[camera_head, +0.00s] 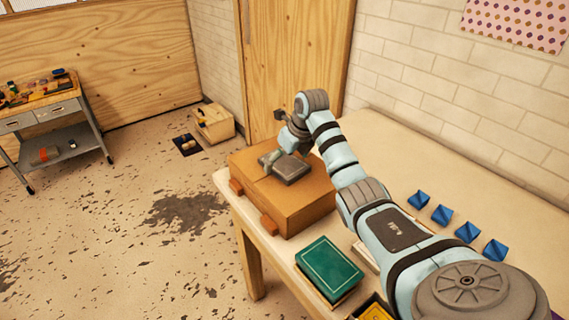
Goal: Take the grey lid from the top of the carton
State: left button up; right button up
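The carton (303,211) is an orange-brown box standing on the far left end of the table. The grey lid (293,171) is a small dark square lying on top of the carton. My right gripper (278,159) is at the lid's back left edge, just over the carton top. It is small here and partly hidden by its own wrist, so I cannot tell whether its fingers hold the lid or only touch it. My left gripper is not in view.
A green book (329,265) lies in front of the carton on the table (440,165). Several blue pieces (442,215) stand in a row to the right, beyond my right arm. A yellow item (374,310) is at the bottom edge. The table's back strip is clear.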

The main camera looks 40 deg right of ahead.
jog(key=c, duration=1.1)
jog(key=shift+r, duration=0.1)
